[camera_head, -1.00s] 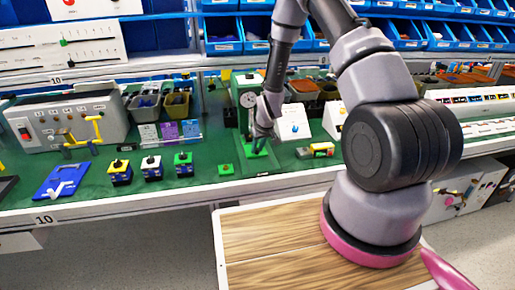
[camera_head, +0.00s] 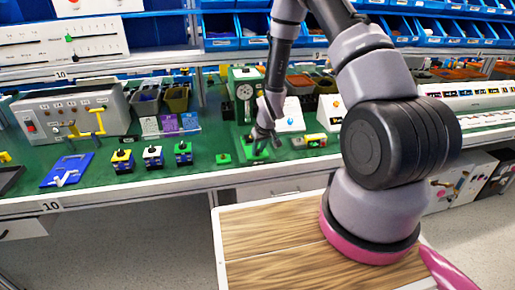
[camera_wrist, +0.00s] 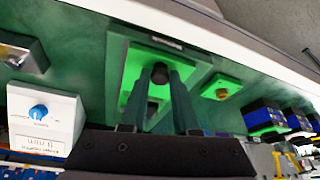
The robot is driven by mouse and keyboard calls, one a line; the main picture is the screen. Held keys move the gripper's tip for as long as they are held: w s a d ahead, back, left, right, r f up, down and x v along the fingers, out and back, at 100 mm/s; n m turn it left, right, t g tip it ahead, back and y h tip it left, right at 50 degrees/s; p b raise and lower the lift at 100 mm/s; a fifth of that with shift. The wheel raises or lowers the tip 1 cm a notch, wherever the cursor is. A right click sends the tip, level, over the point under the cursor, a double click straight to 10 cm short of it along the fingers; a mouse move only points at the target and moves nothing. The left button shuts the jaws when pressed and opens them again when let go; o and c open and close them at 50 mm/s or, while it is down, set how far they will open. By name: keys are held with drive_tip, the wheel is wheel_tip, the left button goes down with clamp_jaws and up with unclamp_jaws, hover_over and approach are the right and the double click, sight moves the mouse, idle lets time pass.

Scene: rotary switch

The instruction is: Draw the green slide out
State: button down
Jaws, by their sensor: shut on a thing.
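The green slide (camera_wrist: 200,70) is a bright green plate on the green bench top, near its front edge. A dark knob (camera_wrist: 159,74) stands up from it. In the head view the slide (camera_head: 251,153) shows under my gripper (camera_head: 262,142), partly covered by it. In the wrist view my gripper (camera_wrist: 160,80) has its two dark fingers on either side of the knob, shut on it. The part of the slide behind my fingers is hidden.
A smaller green plate (camera_head: 223,158) with a knob lies just left of the slide. Block switches (camera_head: 153,156) stand farther left. A white box with a blue knob (camera_wrist: 40,115) and a yellow-red block (camera_head: 315,141) are on the other side. A green gauge box (camera_head: 245,92) stands behind.

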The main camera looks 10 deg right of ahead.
drive_tip(key=shift+s, duration=2.3)
drive_tip(key=shift+f, duration=0.1)
drive_tip(key=c, duration=0.7)
unclamp_jaws()
drive_tip(key=shift+o, duration=0.2)
drive_tip(key=v, duration=1.1)
